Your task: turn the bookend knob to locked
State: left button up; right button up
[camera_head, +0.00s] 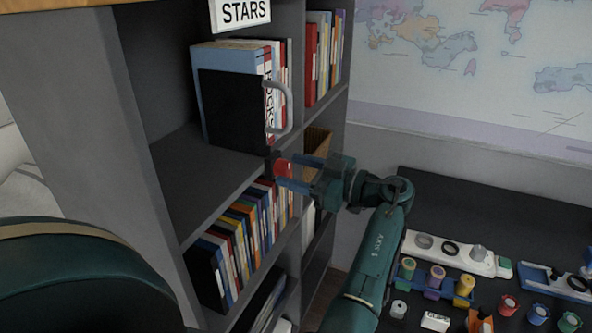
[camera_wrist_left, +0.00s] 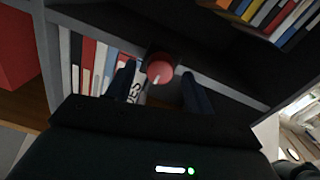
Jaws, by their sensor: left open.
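The red bookend knob (camera_head: 282,167) sits on a small dark mount at the front edge of the middle shelf, below a black bookend (camera_head: 230,108) with a grey handle (camera_head: 287,112). In the left wrist view the round red knob (camera_wrist_left: 160,66) faces me, with a short pale pointer mark angled down and slightly left. My left gripper (camera_head: 284,172) is open at the knob. In the left wrist view its two dark fingers (camera_wrist_left: 159,84) stand either side of the knob, with gaps showing. Any lock markings are too small to read. My right gripper is not in view.
Books fill the lower shelf (camera_head: 215,215) and stand beside the bookend. A STARS sign (camera_head: 243,13) hangs above. At right, a dark desk (camera_head: 470,195) carries a white tray (camera_head: 450,252), colored spools and small parts. The middle shelf's left part is bare.

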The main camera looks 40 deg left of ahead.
pick_arm(q)
jog(key=c, duration=1)
